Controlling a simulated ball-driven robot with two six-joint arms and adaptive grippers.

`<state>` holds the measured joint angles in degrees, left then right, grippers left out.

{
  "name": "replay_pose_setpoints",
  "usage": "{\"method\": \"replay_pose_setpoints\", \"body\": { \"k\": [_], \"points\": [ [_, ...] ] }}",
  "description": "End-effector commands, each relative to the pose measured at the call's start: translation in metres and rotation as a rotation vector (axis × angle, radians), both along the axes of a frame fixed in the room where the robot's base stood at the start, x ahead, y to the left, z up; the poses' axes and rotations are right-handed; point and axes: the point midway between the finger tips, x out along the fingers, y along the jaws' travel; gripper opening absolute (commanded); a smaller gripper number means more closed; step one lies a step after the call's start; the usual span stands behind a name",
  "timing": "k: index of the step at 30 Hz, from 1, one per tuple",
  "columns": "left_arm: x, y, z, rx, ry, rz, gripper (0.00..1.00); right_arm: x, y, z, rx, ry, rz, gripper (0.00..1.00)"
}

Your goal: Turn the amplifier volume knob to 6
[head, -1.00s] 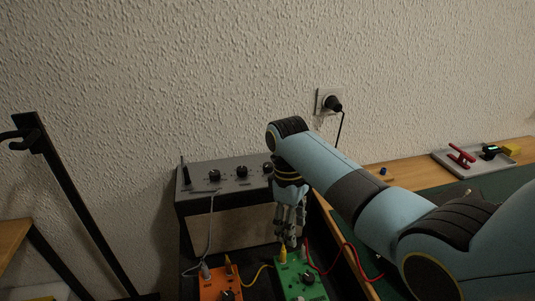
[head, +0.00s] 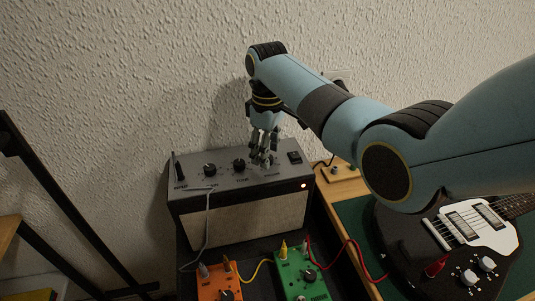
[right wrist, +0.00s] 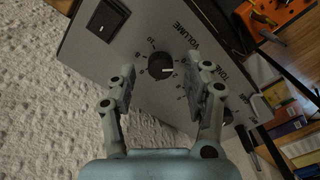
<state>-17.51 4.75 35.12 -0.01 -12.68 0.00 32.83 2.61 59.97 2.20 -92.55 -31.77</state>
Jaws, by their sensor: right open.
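The grey-topped amplifier (head: 243,183) stands against the wall. In the right wrist view, its black volume knob (right wrist: 160,68) lies below the printed word VOLUME, and its white pointer line points right. The small scale numbers around it are mostly too blurred to read; a 10 shows at the upper left. My right gripper (head: 264,160) is open, pointing down over the right part of the panel. In the right wrist view, its fingers (right wrist: 161,78) are on either side of the knob; contact cannot be told. My left gripper is not in view.
The tone knob (head: 239,165) and another knob (head: 209,170) are left of my gripper; a black rocker switch (head: 294,157) is right. A grey cable (head: 208,225) hangs in front. Orange (head: 220,284) and green (head: 302,278) pedals lie in front, and a guitar (head: 455,240) lies right.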

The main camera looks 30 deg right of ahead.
Motion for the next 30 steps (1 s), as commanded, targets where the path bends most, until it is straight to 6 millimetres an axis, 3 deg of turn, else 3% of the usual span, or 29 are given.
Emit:
{"method": "replay_pose_setpoints", "body": {
  "k": [6,13,24,30],
  "points": [
    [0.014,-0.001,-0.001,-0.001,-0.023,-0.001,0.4,0.0,0.0,-0.013,-0.001,0.001,0.0,0.51],
    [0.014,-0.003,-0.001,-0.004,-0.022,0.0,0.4,0.0,0.0,-0.013,0.0,0.0,0.0,0.5],
    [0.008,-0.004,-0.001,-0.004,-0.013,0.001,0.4,0.0,0.0,-0.013,0.001,0.001,0.0,0.02],
    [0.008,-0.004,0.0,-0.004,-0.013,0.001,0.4,0.0,0.0,-0.013,0.001,0.001,-0.005,0.0]
  ]
}}
